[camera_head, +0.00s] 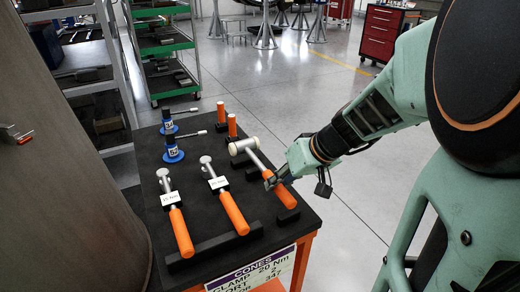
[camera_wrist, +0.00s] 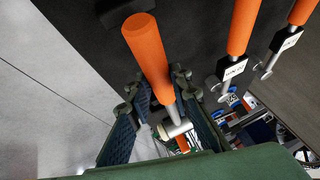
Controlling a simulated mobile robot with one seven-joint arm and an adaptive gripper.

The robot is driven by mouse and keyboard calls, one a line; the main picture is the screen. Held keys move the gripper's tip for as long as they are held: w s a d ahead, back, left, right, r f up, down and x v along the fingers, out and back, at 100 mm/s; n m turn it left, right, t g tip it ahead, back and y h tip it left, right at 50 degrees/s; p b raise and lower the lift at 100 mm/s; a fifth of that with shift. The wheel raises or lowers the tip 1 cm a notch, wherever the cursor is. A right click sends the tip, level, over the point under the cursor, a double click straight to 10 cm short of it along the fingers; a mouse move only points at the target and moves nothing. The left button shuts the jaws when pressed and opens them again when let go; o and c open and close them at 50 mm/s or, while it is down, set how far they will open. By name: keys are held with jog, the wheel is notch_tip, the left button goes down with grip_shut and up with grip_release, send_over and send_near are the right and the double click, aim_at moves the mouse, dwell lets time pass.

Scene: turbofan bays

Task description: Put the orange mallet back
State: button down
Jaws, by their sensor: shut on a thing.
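The orange mallet (camera_head: 284,194) has an orange handle and a white head (camera_head: 243,146). It lies lengthwise over the right side of the black cart top (camera_head: 215,150), above or on its black rest blocks (camera_head: 288,216); I cannot tell whether it touches them. My gripper (camera_head: 273,181) is shut on the mallet near where the handle meets the shaft. In the wrist view the orange handle (camera_wrist: 148,50) runs between the fingers of my gripper (camera_wrist: 162,88), with the white head (camera_wrist: 174,128) beyond. The gripped spot is partly hidden.
Two orange-handled torque wrenches (camera_head: 229,207) (camera_head: 180,226) lie left of the mallet. A large grey cylinder (camera_head: 60,190) borders the cart's left. Open floor (camera_head: 350,200) lies to the right.

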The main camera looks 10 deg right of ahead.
jog(key=shift+f+b, duration=1.35)
jog(key=shift+b, duration=0.2)
dwell(0.8)
jog(key=c, duration=1.7)
grip_release()
